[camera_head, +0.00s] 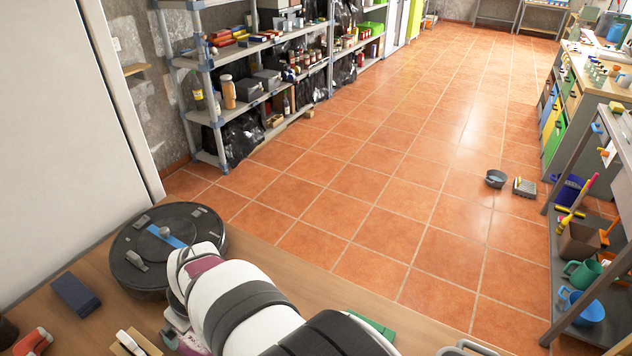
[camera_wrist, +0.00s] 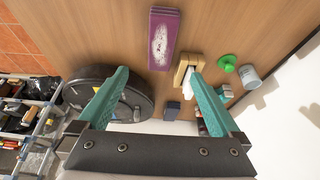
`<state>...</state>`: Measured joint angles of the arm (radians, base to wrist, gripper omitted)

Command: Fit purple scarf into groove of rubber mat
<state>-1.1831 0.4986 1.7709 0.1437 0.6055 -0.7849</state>
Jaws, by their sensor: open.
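In the wrist view a flat purple piece (camera_wrist: 154,50) with a pale speckled patch lies on the wooden table. It is the only thing there that matches the purple scarf, but I cannot tell whether it is cloth. My gripper (camera_wrist: 158,74) has its two teal fingers spread wide, with nothing between the tips; the purple piece shows beyond them. I cannot make out a grooved rubber mat. A round black disc (camera_head: 125,262) lies at the table's left, with a blue strip and grey pieces on top; it also shows in the wrist view (camera_wrist: 134,112), partly behind the left finger.
A wooden holder (camera_wrist: 181,72) with a white piece is near the right fingertip. A green piece (camera_wrist: 227,63) and a grey cup (camera_wrist: 250,77) stand further right. A dark blue block (camera_head: 75,295) and a red item (camera_head: 33,341) lie at the table's left. Shelves (camera_head: 205,85) stand beyond.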

